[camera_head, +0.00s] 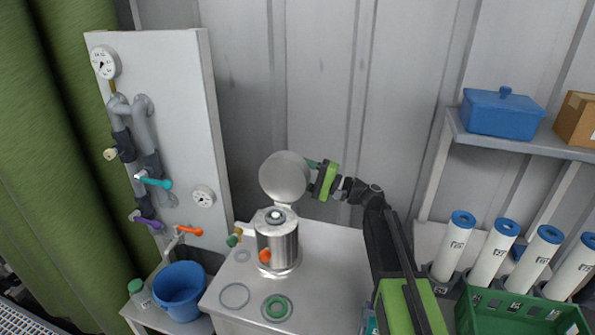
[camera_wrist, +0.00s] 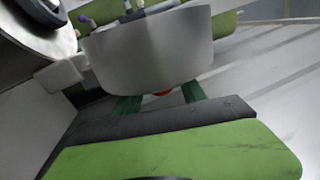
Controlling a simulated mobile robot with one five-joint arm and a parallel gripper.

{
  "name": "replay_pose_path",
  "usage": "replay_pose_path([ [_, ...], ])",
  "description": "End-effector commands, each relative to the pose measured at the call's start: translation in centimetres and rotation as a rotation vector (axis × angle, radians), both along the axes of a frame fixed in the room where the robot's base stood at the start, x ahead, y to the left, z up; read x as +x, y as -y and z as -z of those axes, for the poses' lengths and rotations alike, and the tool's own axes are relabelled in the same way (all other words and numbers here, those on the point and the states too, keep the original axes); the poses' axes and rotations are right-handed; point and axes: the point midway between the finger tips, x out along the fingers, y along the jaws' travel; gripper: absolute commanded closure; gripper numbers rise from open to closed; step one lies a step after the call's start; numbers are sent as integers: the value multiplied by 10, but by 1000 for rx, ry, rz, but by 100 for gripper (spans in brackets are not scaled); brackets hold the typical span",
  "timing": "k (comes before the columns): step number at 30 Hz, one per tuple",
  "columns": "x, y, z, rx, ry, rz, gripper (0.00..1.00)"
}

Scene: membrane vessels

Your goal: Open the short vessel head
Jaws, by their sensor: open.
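The short vessel (camera_head: 276,247) is a shiny metal cylinder standing on the white bench. Its head (camera_head: 285,176) is a round metal lid, swung up and standing nearly upright above the vessel's back edge. The vessel's top is uncovered, with a pale round part inside. My gripper (camera_head: 312,166) is just right of the raised head, near its edge. In the wrist view a grey curved metal piece, apparently the head (camera_wrist: 150,50), covers the tips of my open green fingers (camera_wrist: 160,100). Whether they touch it I cannot tell.
Rings (camera_head: 277,308) lie on the bench in front of the vessel. An orange-tipped fitting (camera_head: 265,256) is at the vessel's front. A gauge panel (camera_head: 175,120) and blue bucket (camera_head: 180,290) are left. White tubes (camera_head: 492,250) and a green crate (camera_head: 520,315) are right.

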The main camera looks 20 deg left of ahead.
Motion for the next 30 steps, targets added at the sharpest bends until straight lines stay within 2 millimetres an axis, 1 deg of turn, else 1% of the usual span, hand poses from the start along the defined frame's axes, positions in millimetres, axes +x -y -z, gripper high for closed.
replay_pose_path([
  [2,-1,13,4,0,0,1,51],
  [5,-2,37,10,0,-1,3,51],
  [6,-2,49,13,0,-1,4,51],
  [12,-3,105,24,0,0,3,51],
  [15,-3,130,28,-1,0,3,51],
  [18,-4,148,31,-1,0,2,51],
  [21,-4,160,33,-1,0,0,51],
  [24,-4,165,33,-1,0,0,51],
  [30,-4,166,33,-1,0,0,51],
])
